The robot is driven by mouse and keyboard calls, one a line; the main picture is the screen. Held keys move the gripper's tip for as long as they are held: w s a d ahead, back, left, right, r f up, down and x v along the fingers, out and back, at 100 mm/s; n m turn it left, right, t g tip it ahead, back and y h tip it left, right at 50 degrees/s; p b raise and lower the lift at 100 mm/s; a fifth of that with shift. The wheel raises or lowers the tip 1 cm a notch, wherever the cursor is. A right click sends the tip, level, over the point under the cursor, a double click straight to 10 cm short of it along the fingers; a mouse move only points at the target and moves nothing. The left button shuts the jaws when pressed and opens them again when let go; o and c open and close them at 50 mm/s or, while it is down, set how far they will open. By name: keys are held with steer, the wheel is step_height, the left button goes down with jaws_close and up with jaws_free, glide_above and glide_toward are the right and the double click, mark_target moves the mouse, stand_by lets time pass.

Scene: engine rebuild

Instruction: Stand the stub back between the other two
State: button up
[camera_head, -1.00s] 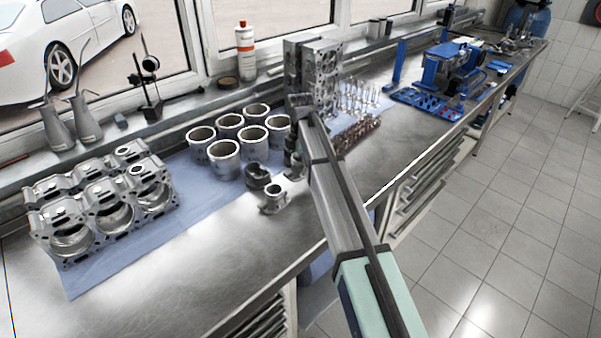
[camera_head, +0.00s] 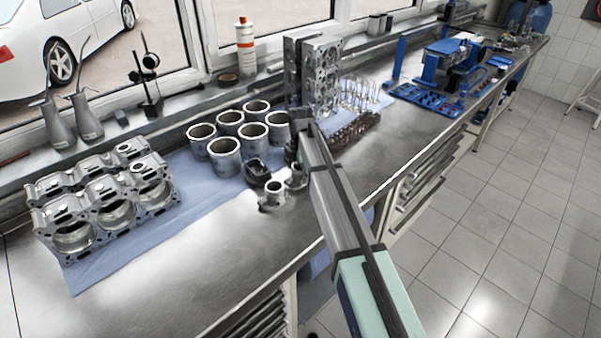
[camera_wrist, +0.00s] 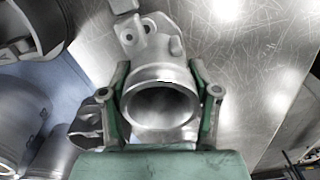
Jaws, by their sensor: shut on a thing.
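In the wrist view, my gripper (camera_wrist: 160,75) has its two green-backed fingers on either side of a grey metal stub (camera_wrist: 161,82) and is shut on it. The stub's round open mouth faces the camera. In the head view, the held stub (camera_head: 297,179) is low over the bench, partly hidden by my arm. A bright stub (camera_head: 273,191) stands to its left, and a darker stub (camera_head: 257,173) stands behind that one. Whether the held stub touches the bench is unclear.
Several cylinder liners (camera_head: 224,157) stand close behind the stubs on blue paper (camera_head: 197,213). An engine block (camera_head: 101,200) lies at left. An upright cylinder head (camera_head: 318,75) and a brown-grey part (camera_head: 357,130) are beyond my arm. Bare bench (camera_head: 205,275) lies in front.

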steer(key=shift+f, duration=0.25)
steer(key=o, duration=1.4)
step_height(320, 180, up, 13)
steer(key=b, duration=0.3)
steer(key=shift+r, duration=0.15)
